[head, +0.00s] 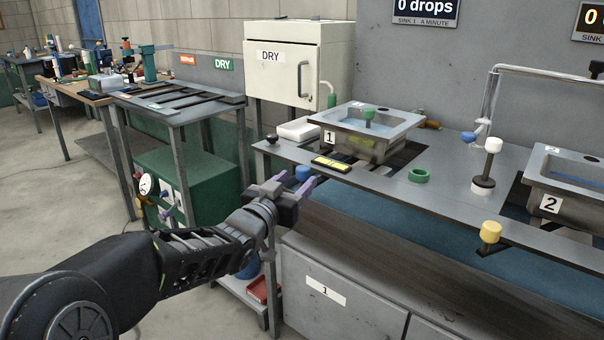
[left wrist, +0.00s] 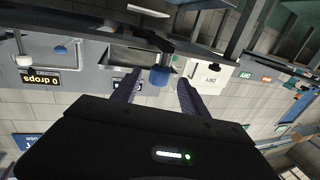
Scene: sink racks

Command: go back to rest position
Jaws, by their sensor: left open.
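My left gripper (head: 294,183) is in front of the counter's front edge, below sink 1, with its arm coming in from the lower left. Its two purple fingers are apart and nothing is held between them. A blue knob (head: 303,172) shows just behind the fingertips. In the left wrist view, which is upside down, the open fingers (left wrist: 158,90) frame the blue knob (left wrist: 160,76); I cannot tell whether they touch it. My right gripper is in neither view.
Sink 1 (head: 408,124) stands on the grey counter (head: 440,160), with sink 2 (head: 538,183) to the right. A yellow knob (head: 490,231) juts from the front edge. A white DRY cabinet (head: 285,73) and a rack table (head: 180,112) stand behind. Open floor (head: 60,185) lies left.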

